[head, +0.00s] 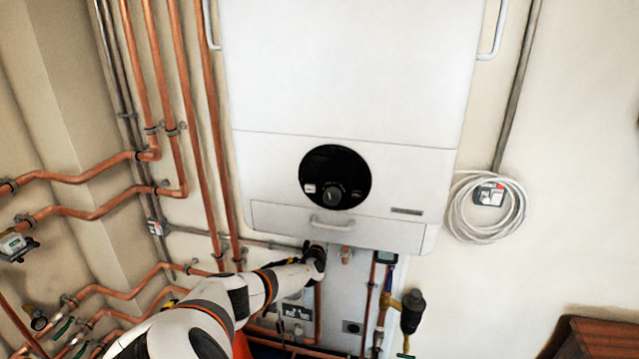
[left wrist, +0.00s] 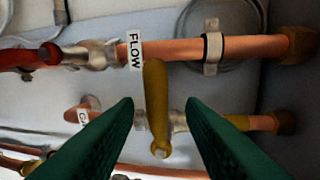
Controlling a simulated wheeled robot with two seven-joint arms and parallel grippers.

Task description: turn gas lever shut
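A yellow lever (left wrist: 156,95) stands in the middle of the left wrist view, its rounded lower end near a valve body on a copper pipe. My right gripper is not in view.
A copper pipe (left wrist: 258,48) labelled FLOW (left wrist: 135,50) crosses behind the lever's upper end. A red handle (left wrist: 28,57) is at its left. In the head view, a black-topped fitting (head: 412,310) hangs right of my arm, and copper pipes (head: 205,140) line the left wall.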

